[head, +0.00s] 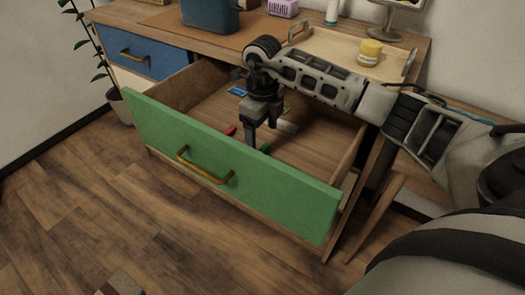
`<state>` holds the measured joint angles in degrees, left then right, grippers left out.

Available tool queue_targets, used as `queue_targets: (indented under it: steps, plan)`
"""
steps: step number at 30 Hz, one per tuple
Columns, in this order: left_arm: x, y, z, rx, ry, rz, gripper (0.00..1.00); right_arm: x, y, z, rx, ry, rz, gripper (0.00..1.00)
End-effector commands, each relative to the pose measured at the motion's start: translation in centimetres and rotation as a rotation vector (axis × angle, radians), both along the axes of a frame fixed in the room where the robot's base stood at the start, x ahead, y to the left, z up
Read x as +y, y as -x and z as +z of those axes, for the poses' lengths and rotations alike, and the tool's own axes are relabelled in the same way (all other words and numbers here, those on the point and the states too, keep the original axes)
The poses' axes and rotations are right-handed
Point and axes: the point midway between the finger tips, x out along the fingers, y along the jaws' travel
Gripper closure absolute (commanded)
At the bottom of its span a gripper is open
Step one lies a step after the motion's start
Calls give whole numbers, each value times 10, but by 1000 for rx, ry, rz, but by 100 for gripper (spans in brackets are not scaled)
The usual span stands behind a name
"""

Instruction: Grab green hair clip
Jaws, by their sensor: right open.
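The green-fronted drawer (225,165) is pulled open, and small items lie on its wooden floor. A small green piece (265,148) lies just below my right gripper, partly hidden by a finger. Another green piece (287,111) lies behind and to the right of the gripper. I cannot tell for sure which one is the green hair clip. My right gripper (262,133) points down into the drawer with its jaws open and nothing visibly held. Whether a finger touches the nearer green piece is unclear. My left gripper does not show.
A red item (230,130), a blue item (237,90) and a pale item (288,127) lie near the gripper. The drawer walls and green front surround it. Above stand a tray (335,47) with a yellow jar (369,52) and a teal container (209,14). A blue drawer (138,56) is closed.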

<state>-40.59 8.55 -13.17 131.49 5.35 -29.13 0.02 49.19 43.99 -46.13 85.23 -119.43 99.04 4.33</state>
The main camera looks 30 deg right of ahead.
Motion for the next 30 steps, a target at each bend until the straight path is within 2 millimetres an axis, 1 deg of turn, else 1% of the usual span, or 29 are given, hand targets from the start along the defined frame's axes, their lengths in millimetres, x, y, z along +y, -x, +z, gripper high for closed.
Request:
queue_targets:
  steps: [6,9,16,17,18,20,21,22,30]
  plan:
    - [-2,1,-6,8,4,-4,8,2,4,-34,4,-2,-1,24]
    - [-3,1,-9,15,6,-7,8,2,3,-45,3,-1,0,24]
    - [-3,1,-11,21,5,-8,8,2,3,-46,0,0,0,24]
    - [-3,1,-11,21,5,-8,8,2,3,-46,0,0,0,29]
    - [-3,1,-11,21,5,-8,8,2,3,-46,0,0,0,40]
    - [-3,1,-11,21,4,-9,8,2,3,-46,0,0,0,57]
    - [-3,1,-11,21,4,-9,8,2,3,-46,0,0,0,68]
    - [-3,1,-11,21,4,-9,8,2,3,-46,0,0,0,71]
    - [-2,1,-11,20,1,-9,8,2,3,-46,0,0,0,71]
